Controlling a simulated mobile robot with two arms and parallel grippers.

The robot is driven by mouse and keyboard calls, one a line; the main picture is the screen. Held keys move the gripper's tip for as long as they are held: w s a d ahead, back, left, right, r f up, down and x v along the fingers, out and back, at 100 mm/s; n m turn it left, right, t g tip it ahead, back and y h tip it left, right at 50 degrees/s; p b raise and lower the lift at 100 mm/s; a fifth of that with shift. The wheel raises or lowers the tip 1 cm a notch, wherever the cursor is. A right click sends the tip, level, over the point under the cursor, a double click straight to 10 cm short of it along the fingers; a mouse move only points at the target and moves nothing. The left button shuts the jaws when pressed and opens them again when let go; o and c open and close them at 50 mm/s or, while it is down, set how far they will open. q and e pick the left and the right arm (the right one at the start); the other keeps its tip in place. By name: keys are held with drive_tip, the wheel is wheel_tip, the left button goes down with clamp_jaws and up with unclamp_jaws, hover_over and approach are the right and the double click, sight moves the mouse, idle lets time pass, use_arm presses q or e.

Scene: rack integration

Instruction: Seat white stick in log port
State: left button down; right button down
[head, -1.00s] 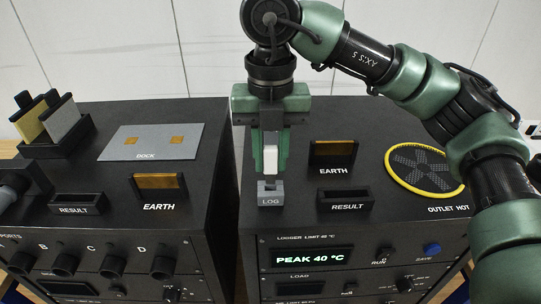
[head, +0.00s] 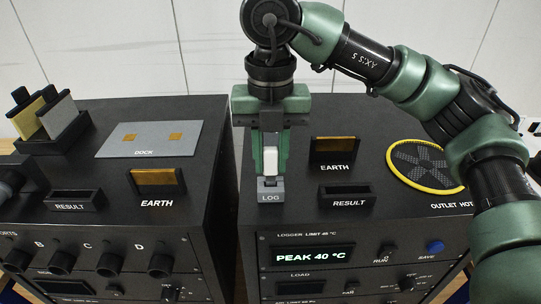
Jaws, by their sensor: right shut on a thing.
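The white stick (head: 271,161) is upright between the fingers of my right gripper (head: 270,168), which is shut on it. The grey log port (head: 271,195), labelled LOG, sits on top of the right cabinet near its left edge, directly below the stick. The stick's lower end is at the port's top. I cannot tell how far it goes into the opening, because the fingertips and the port's front wall hide it. Of my left arm only a dark part shows at the left edge; its gripper is not in view.
On the right cabinet (head: 296,221), an EARTH plate (head: 334,149), a RESULT tray (head: 346,194) and a yellow-ringed OUTLET HOT vent (head: 428,167) lie right of the port. The left cabinet holds a DOCK plate (head: 150,140) and a card holder (head: 54,139). A gap separates the cabinets.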

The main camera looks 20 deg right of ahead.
drive_tip(key=shift+f+b, duration=1)
drive_tip(key=shift+f, duration=0.15)
drive_tip(key=c, duration=1.1)
unclamp_jaws()
drive_tip(key=shift+r, duration=0.1)
drive_tip(key=shift+r, duration=3.9)
